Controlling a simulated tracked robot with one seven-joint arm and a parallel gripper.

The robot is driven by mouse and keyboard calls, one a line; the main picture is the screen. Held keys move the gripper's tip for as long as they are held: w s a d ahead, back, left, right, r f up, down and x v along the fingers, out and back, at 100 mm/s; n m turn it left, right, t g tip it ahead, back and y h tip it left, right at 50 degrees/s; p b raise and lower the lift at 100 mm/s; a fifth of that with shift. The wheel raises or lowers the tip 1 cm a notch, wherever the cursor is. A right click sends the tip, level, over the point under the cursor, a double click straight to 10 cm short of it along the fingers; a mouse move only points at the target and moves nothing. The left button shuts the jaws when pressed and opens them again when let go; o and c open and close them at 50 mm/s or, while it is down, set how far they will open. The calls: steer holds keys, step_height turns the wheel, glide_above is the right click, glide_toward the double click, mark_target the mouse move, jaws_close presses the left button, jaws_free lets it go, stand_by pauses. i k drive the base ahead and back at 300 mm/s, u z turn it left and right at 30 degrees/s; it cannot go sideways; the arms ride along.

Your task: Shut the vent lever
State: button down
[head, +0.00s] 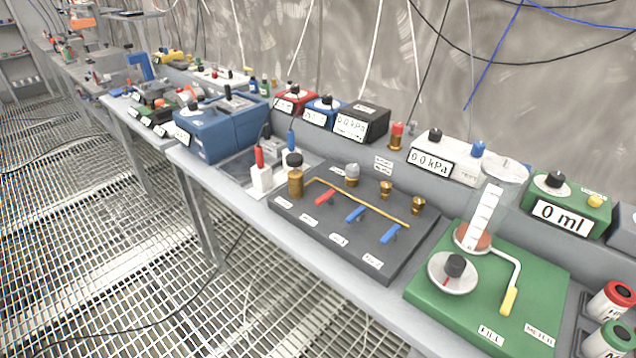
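A dark valve board (350,250) lies on the bench, with a thin brass pipe (365,204) running along it. In front of the pipe are a red lever (326,196), a blue lever (355,213) at the middle and another blue lever (390,234) at the right. All three handles slant the same way, roughly across the pipe. The small white labels below them are too small to read, so I cannot tell which lever is the vent. My gripper is not in view.
A brass bottle-shaped fitting (295,178) and several smaller fittings rise from the board. A green unit (470,300) with a dial and a yellow-ended crank stands at its right. White blocks with red and blue tops stand at its left. Cables hang behind. Grating floor lies in front.

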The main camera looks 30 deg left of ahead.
mark_target(329, 195)
steer(key=u, duration=0.1)
steer(key=k, duration=1.05)
steer(key=u, duration=0.55)
steer(key=i, duration=1)
steer(key=z, duration=0.05)
